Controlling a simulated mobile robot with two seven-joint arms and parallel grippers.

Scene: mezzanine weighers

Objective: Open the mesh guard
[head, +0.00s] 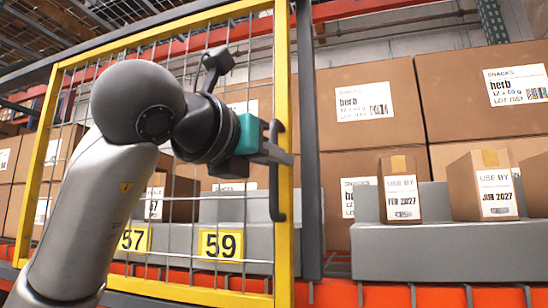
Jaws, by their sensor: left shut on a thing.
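The mesh guard (283,200) is a yellow-framed panel with grey wire mesh, filling the left half of the head view. A dark vertical bar handle (278,205) is fixed on its right upright. My left gripper (279,153) is at the upper part of this handle and is shut on it. My left arm crosses in front of the mesh and hides part of it. The guard's right upright stands beside a dark grey post. I cannot tell if there is a gap between them. My right gripper is not in view.
Large brown cartons (370,105) labelled herb stand on the rack behind. Two small cartons with use-by labels, one marked FEB 2027 (400,190), sit by a grey block (450,255) at right. Yellow plates 57 (134,239) and 59 (221,244) show through the mesh. The dark post (308,150) stands right of the guard.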

